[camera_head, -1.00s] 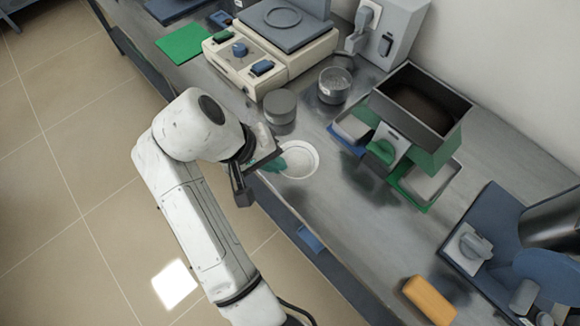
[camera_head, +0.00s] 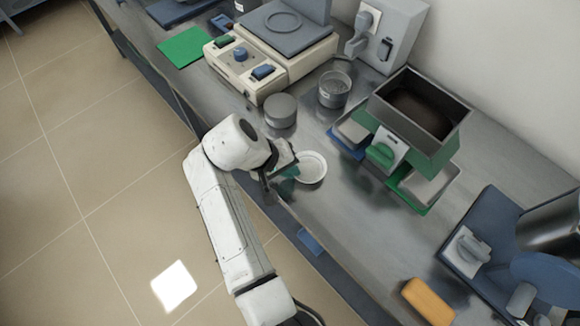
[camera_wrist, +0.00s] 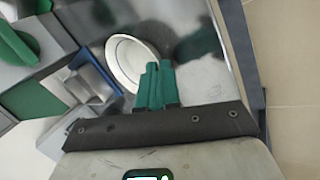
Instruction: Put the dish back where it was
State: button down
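The dish (camera_head: 312,168) is a shallow round white dish near the front edge of the grey bench. My gripper (camera_head: 291,171) is at its left rim, reaching in from the floor side. In the wrist view the dish (camera_wrist: 125,62) lies just beyond and left of the green fingers. The fingers (camera_wrist: 158,68) are close together and overlap its rim, so they look shut on it. The dish looks roughly level and low over the bench. I cannot tell whether its underside touches the bench.
A grey lidded round container (camera_head: 280,111) and a grey open tin (camera_head: 334,90) stand behind the dish. A green stand with a dark open box (camera_head: 419,105) is to the right. A cream hotplate unit (camera_head: 270,62) is at the back left. Clear bench lies front right of the dish.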

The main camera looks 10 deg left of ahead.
jog(key=shift+f, duration=0.15)
jog(key=c, duration=1.4)
grip_release()
jog(key=shift+o, duration=0.2)
jog(key=b+v, duration=0.1)
jog(key=v, duration=1.1)
jog(key=shift+r, duration=0.2)
